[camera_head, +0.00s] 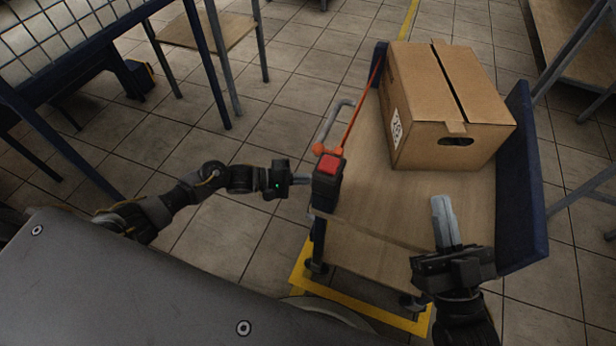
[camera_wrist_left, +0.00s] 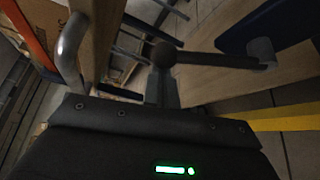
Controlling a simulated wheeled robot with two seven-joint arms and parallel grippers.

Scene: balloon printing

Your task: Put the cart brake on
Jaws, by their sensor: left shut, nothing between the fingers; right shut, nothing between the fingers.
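The cart is a wooden platform (camera_head: 375,195) with dark blue end panels. At its near left corner stands a black block with a red top (camera_head: 329,165), with an orange rod (camera_head: 358,105) rising behind it; I cannot tell for sure which part is the brake. My left gripper (camera_head: 304,182) is shut and empty, its tips at the left side of the black block; I cannot tell if they touch. In the left wrist view, its fingers (camera_wrist_left: 164,88) point toward a dark round knob with a bar (camera_wrist_left: 163,54). My right gripper (camera_head: 444,215) is shut and empty above the platform's near edge.
A cardboard box (camera_head: 430,85) sits on the cart's far part. A grey curved handle (camera_head: 334,120) is at the cart's left edge, also in the left wrist view (camera_wrist_left: 70,48). Yellow floor marking (camera_head: 350,303) runs under the cart. Tables stand at left and upper right; tiled floor is open left of the cart.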

